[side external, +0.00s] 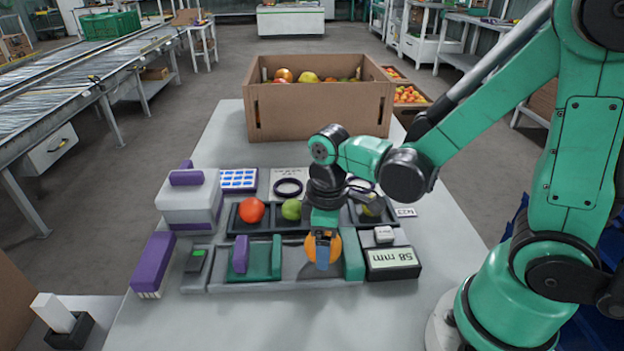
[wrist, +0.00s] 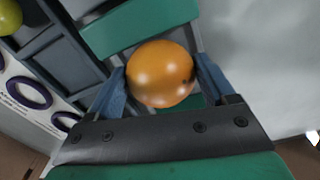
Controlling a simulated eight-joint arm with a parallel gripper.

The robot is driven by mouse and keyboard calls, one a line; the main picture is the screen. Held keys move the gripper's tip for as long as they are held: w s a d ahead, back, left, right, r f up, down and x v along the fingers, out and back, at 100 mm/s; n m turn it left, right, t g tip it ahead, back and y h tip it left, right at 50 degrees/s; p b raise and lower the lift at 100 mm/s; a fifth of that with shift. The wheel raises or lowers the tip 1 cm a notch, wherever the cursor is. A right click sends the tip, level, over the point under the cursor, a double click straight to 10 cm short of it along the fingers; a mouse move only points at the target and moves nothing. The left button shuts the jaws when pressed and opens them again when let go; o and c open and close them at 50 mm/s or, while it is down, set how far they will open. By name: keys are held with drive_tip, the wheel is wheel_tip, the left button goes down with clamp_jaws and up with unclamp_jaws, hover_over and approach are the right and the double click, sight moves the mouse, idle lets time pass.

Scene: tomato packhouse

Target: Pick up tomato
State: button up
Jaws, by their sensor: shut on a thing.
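An orange tomato (side external: 334,246) is between the fingers of my gripper (side external: 322,252), over the right part of the grey and green sizing fixture (side external: 300,271). In the wrist view, my gripper (wrist: 162,88) has its blue fingers against both sides of the tomato (wrist: 160,72). Green blocks of the fixture show around it. I cannot tell whether the tomato touches the fixture. A red tomato (side external: 251,210) and a green tomato (side external: 291,209) lie in the dark compartment tray (side external: 270,230).
A display box (side external: 393,262) reading 58 mm, upside down, stands right of the fixture. A grey-white device (side external: 188,200) and a purple brush (side external: 154,264) stand left. A cardboard box (side external: 318,112) of fruit stands behind. The table front is clear.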

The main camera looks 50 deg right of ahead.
wheel_tip(320, 180, up, 18)
hover_over(290, 189)
wheel_tip(290, 189, down, 14)
drive_tip(key=shift+f, duration=2.4)
drive_tip(key=shift+f, duration=0.6)
